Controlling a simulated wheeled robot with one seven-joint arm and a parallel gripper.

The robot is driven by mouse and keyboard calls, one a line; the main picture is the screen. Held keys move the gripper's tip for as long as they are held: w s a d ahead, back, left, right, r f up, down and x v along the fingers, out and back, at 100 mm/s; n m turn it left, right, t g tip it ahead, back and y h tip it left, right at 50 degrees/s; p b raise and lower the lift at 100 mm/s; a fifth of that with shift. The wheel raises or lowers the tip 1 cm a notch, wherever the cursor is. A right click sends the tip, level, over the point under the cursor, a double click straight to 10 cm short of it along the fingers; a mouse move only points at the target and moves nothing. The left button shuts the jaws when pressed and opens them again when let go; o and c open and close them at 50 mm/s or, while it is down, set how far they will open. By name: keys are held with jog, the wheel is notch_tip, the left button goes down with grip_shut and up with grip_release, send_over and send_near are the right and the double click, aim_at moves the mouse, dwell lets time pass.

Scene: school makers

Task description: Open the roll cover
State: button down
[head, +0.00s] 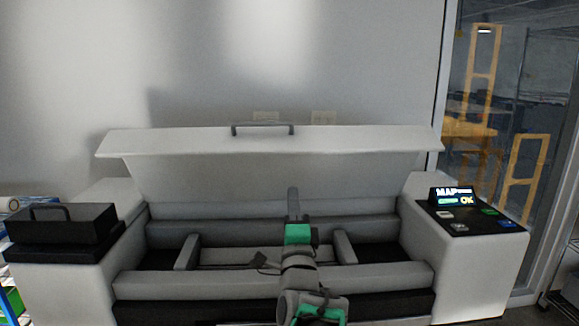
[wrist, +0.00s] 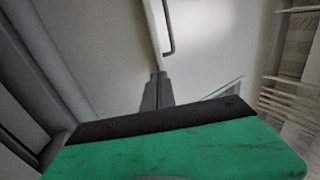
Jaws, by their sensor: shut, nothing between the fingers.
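The roll cover (head: 200,143) of the large white printer is raised, and the inside of the machine shows below it. Its grey handle (head: 263,129) is on the cover's upper edge; a dark handle also shows in the wrist view (wrist: 169,35). My gripper (head: 293,192) is shut and empty, pointing up in front of the raised cover, below and a little right of the handle. In the wrist view the closed fingertips (wrist: 158,76) are apart from the handle. Whether they touch the cover cannot be told.
The open bay (head: 220,257) holds grey rollers and supports. A control panel with a lit screen (head: 452,196) is on the right, and a black box with a handle (head: 62,223) on the left. A wall is behind; a glass partition with yellow frames is at right.

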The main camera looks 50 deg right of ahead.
aim_at(289, 152)
jog(key=p+x, duration=0.4)
jog(key=x, duration=0.8)
jog(key=shift+w+d+r+p, duration=0.1)
jog(key=shift+w+p, duration=0.1)
jog(key=shift+p, duration=0.1)
